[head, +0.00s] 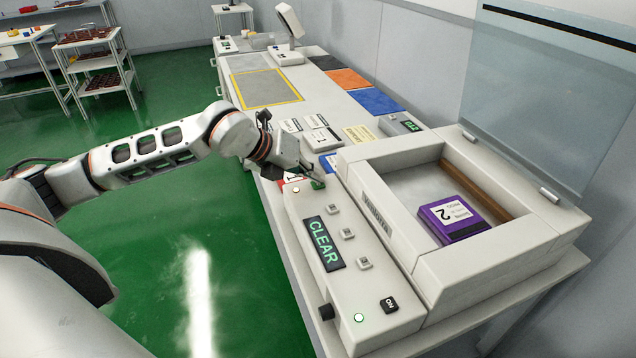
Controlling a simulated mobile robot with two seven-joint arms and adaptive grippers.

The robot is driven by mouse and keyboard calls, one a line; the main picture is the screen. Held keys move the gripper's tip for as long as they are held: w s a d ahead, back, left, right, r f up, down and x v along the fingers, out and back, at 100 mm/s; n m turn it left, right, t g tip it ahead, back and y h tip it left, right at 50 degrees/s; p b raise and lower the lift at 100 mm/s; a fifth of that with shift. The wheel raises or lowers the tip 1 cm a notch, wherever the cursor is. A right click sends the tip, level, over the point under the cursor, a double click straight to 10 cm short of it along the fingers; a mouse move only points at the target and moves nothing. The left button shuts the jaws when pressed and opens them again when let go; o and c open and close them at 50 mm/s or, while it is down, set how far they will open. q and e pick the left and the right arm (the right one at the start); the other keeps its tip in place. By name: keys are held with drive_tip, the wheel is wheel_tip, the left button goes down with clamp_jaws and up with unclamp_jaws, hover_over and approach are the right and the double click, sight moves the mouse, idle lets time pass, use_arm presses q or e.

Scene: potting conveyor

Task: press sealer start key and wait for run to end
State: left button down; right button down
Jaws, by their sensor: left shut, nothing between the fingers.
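The sealer (400,262) stands on the bench at the right with its clear lid (545,95) raised. Its panel has a display (323,243) reading CLEAR in green, several small square keys (348,234), and a black ON switch (389,305). A green key (319,185) is at the panel's far end, partly hidden by my gripper. My left gripper (314,174) is shut and empty, its fingertips right at the green key; I cannot tell whether they touch it. A purple pack (451,219) labelled 2 lies in the sealer's open chamber. My right gripper is not in view.
A green lamp (359,317) and a white lamp (296,189) show on the panel. Cards, a small grey device (400,124) and blue (374,102), orange and black mats lie behind the sealer on the bench.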

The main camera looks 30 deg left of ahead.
sight(315, 184)
use_arm(q)
drive_tip(key=shift+f, duration=0.15)
idle(0.3)
drive_tip(key=shift+r+p, duration=0.35)
drive_tip(key=shift+r, duration=0.6)
drive_tip(key=shift+r+p, duration=0.35)
drive_tip(key=shift+r, duration=0.25)
drive_tip(key=shift+r+p, duration=1)
drive_tip(key=shift+r, duration=0.9)
